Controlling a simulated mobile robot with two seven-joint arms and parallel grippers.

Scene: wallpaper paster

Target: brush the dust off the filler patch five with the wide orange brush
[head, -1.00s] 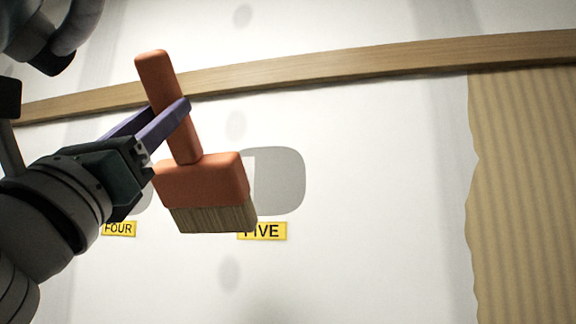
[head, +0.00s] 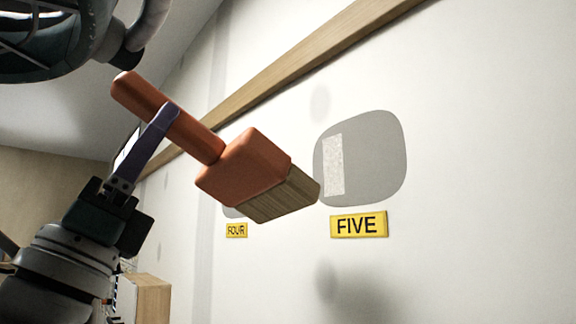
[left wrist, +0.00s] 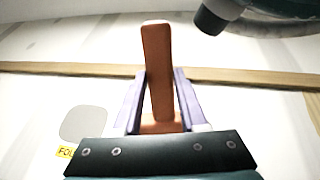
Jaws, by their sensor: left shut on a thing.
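Filler patch five (head: 375,160) is a grey rounded square on the white wall, above the yellow FIVE label (head: 359,224). A pale speckled dust strip (head: 333,165) runs down its left part. My left gripper (head: 165,118) is shut on the handle of the wide orange brush (head: 245,168). The brush is tilted, its bristles pointing down and right, close to the patch's lower left edge in the head view; I cannot tell whether they touch the wall. In the left wrist view the orange handle (left wrist: 157,70) stands between the purple fingers. The bristles are hidden there. My right gripper is not seen.
Patch four is mostly hidden behind the brush, above the FOUR label (head: 236,230); a grey patch (left wrist: 84,124) shows in the left wrist view. A wooden rail (head: 300,55) crosses the wall above. A cardboard-coloured box (head: 150,298) stands low at the left.

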